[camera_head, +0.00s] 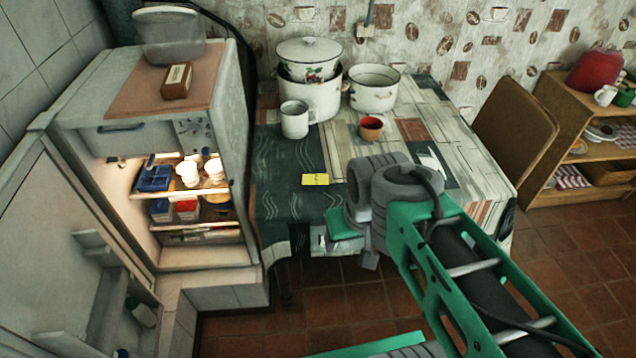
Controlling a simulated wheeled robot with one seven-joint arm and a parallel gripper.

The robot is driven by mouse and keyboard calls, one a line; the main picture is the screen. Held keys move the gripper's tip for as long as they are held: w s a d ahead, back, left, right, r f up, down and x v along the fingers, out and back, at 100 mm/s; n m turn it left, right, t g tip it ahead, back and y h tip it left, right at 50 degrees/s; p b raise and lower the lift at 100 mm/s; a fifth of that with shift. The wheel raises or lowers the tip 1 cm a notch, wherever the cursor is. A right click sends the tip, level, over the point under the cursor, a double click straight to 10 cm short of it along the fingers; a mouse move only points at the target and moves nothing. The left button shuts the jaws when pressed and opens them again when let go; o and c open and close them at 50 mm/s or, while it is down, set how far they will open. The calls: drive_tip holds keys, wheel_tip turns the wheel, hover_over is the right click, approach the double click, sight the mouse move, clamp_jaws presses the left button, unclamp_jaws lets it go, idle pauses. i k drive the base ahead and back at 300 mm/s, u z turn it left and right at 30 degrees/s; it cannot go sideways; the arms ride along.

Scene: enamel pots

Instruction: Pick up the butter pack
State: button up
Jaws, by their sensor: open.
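A small yellow pack (315,179), which looks like the butter pack, lies flat on the dark green, wavy-patterned part of the tablecloth, near the table's front left. My gripper (345,241) is at the table's front edge, nearer to me and slightly right of the pack. It is open and apart from the pack. My wrist and arm partly hide the gripper, and its fingertips are hard to make out. The whole top of the pack is visible.
Behind the pack stand a white mug (294,119), a lidded enamel pot (310,98), an open pot (374,92) and a reddish-brown cup (371,128). An open fridge (150,125) with food inside is left.

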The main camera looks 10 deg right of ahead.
sight(311, 182)
drive_tip(key=u, duration=4.3)
drive_tip(key=k, duration=1.15)
drive_tip(key=z, duration=0.7)
